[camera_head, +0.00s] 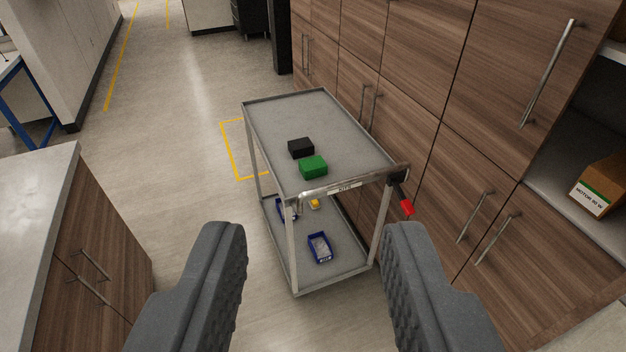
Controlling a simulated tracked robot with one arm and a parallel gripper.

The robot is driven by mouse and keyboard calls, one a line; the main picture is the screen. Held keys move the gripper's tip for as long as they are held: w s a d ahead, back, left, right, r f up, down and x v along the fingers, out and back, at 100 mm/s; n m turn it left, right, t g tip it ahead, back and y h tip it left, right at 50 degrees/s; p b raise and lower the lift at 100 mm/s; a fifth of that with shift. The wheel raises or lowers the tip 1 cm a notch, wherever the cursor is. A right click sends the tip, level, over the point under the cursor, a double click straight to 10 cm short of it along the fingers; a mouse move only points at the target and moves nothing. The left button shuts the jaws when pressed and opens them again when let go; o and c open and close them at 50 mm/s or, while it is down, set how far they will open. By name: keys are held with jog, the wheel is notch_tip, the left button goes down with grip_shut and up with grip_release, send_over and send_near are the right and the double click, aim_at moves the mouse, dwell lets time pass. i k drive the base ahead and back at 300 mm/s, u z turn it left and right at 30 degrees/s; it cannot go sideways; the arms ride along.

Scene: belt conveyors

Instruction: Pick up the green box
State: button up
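The green box (313,167) sits on the grey top shelf of a metal cart (345,125), close to its near edge. A black box (301,148) stands right behind it, slightly to the left. My gripper (312,245) is in the foreground, with its two dark grey textured fingers wide apart and nothing between them. The cart lies beyond the fingers, and the green box shows centrally above the gap between them. The gripper is apart from the box.
The cart's lower shelf holds blue trays (320,247) and a small yellow item (314,203). A red object (407,207) hangs by the cart's right corner. Wood cabinets (410,60) line the right, with a counter (40,200) at left. Open floor (180,130) lies left of the cart.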

aim_at(310, 168)
jog(key=z, duration=0.1)
jog(key=i, duration=2.25)
jog(key=u, duration=0.75)
